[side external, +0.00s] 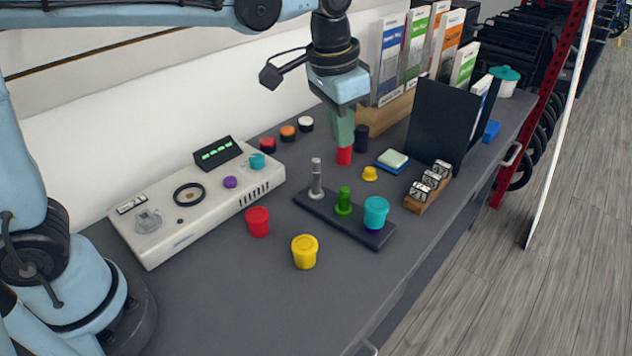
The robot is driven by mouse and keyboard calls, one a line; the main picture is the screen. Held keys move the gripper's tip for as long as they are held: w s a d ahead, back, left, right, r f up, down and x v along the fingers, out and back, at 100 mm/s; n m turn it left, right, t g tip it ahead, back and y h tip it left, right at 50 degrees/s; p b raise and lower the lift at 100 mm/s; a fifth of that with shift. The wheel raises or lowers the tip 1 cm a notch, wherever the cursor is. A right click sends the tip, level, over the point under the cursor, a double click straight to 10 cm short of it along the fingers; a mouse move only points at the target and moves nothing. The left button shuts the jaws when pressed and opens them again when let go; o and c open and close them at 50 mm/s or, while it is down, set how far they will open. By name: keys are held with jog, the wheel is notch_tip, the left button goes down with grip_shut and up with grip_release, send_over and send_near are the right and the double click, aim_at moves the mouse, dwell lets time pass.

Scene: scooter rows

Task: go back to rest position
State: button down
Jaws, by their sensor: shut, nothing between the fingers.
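My gripper (342,134) is shut and points straight down over the back middle of the grey table (230,310). A red cylinder (344,156) shows directly below its green fingers; I cannot tell whether they touch. In front of it is a dark peg board (330,216) with a grey peg (316,178), a green peg (344,200) and a teal cup (376,211). A red cup (257,221) and a yellow cup (305,251) stand on the table nearer the camera.
A white control panel (155,243) lies at the left. Beside the gripper are a black cylinder (361,139), a small yellow piece (370,174) and a sponge-like block (393,159). A brochure rack (391,113), a black board (439,122) and number blocks (431,180) stand at the right. The front table is clear.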

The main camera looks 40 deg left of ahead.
jog(key=s+a+f+n+t, duration=0.4)
jog(key=s+a+f+t, duration=0.1)
jog(key=s+a, duration=0.7)
jog(key=shift+a+y, duration=0.15)
jog(key=shift+y, duration=0.15)
